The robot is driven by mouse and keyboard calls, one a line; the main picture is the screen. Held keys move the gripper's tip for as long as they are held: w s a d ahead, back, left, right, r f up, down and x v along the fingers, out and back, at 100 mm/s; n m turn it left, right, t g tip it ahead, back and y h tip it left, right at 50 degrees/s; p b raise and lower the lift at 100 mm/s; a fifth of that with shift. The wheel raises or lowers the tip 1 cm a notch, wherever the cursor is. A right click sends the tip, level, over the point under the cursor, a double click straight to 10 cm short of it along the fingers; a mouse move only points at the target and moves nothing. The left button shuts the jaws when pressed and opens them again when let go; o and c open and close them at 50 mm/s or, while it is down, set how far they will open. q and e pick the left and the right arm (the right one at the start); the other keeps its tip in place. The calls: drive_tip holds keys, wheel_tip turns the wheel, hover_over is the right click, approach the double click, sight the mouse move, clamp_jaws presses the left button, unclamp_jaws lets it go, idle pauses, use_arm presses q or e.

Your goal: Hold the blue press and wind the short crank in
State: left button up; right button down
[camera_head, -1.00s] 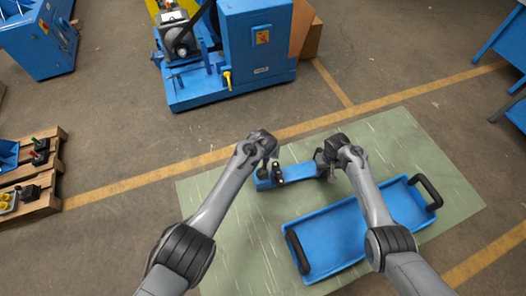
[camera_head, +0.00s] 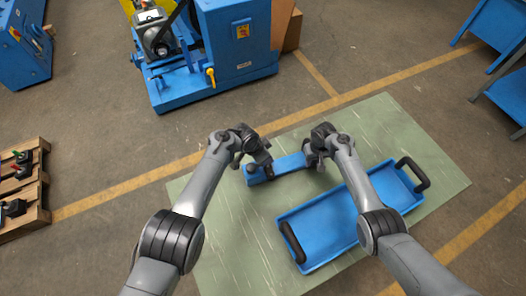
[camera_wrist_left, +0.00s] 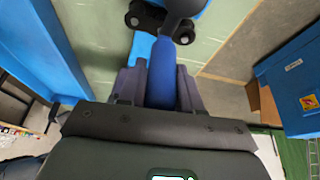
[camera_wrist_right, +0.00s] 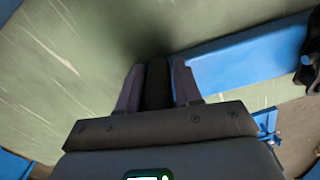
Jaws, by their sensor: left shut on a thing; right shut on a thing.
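The blue press (camera_head: 290,163) lies on the green mat, a long blue bar with dark fittings at its left end. In the left wrist view, my left gripper (camera_wrist_left: 160,88) is shut on the short crank's blue handle (camera_wrist_left: 162,70). A dark crank part (camera_wrist_left: 182,10) shows at the handle's far end.
A blue tray (camera_head: 330,235) with black handles lies on the mat (camera_head: 215,235), in front of the press. A blue machine (camera_head: 235,45) stands behind. A wooden pallet (camera_head: 35,200) with small parts is at the left. Bare floor surrounds the mat.

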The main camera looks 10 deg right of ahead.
use_arm(q)
drive_tip(key=s+m, duration=0.1)
drive_tip(key=m+g, duration=0.1)
drive_tip(key=m, duration=0.1)
drive_tip(key=shift+s+d, duration=0.2)
drive_tip(key=shift+s, duration=0.2)
drive_tip(key=s+m, duration=0.1)
drive_tip(key=m+g, duration=0.1)
drive_tip(key=m, duration=0.1)
drive_tip(key=shift+s+a+g, duration=0.3)
drive_tip(key=shift+s, duration=0.05)
drive_tip(key=shift+s+a+m+g+y, duration=0.15)
drive_tip(key=shift+s+a+m+g, duration=0.15)
drive_tip(key=shift+m, duration=0.6)
drive_tip(key=shift+s+a+m+g+y, duration=0.1)
drive_tip(key=shift+s+a+m+g, duration=0.2)
drive_tip(key=shift+m, duration=0.6)
drive_tip(key=shift+s+a+m+g+y, duration=0.2)
drive_tip(key=shift+s+m, duration=0.1)
drive_tip(key=shift+m, duration=0.6)
drive_tip(key=shift+a, duration=0.1)
drive_tip(key=o, duration=1)
